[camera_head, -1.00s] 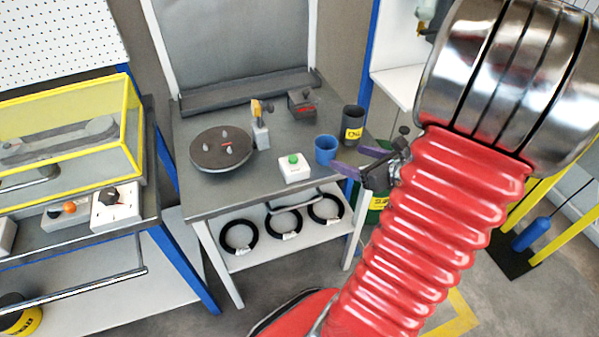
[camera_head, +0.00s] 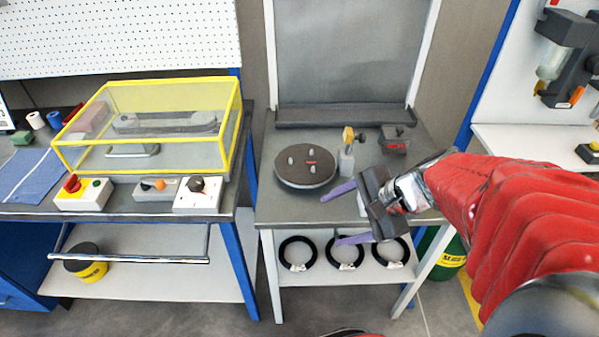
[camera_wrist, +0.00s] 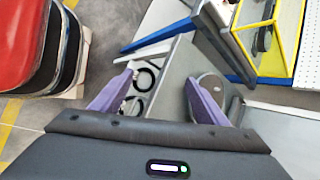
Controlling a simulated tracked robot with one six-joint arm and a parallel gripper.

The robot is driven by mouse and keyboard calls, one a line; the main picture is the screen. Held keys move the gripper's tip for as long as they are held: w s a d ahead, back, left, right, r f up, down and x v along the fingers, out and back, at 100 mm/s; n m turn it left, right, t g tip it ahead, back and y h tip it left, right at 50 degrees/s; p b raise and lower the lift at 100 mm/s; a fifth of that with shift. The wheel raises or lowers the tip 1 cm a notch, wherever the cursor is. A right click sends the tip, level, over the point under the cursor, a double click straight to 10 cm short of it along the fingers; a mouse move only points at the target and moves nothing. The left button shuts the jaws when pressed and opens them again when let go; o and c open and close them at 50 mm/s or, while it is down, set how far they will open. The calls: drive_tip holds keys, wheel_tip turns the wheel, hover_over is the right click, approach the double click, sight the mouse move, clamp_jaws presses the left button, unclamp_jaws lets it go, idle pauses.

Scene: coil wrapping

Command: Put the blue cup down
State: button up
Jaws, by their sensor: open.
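The blue cup does not show in either current view; my gripper and arm cover the right part of the middle bench in the head view. My gripper (camera_head: 330,219) is open in front of that bench, with its two purple fingers pointing left and nothing visible between them but bench and shelf. In the wrist view my gripper (camera_wrist: 160,76) is also open and empty, with the fingers spread wide.
The bench (camera_head: 268,207) carries a dark round turntable (camera_head: 305,178), a yellow-topped device (camera_head: 346,160) and a dark block (camera_head: 397,140). Several black coils (camera_head: 298,253) lie on its lower shelf. A yellow-framed clear case (camera_head: 150,125) stands on the left bench.

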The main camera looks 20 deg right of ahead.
drive_tip(key=s+a+r+n+h, duration=0.5)
drive_tip(key=r+n, duration=0.3)
drive_tip(key=n, duration=0.8)
drive_tip(key=shift+s+a, duration=0.35)
drive_tip(key=shift+a, duration=0.3)
drive_tip(key=shift+f, duration=0.1)
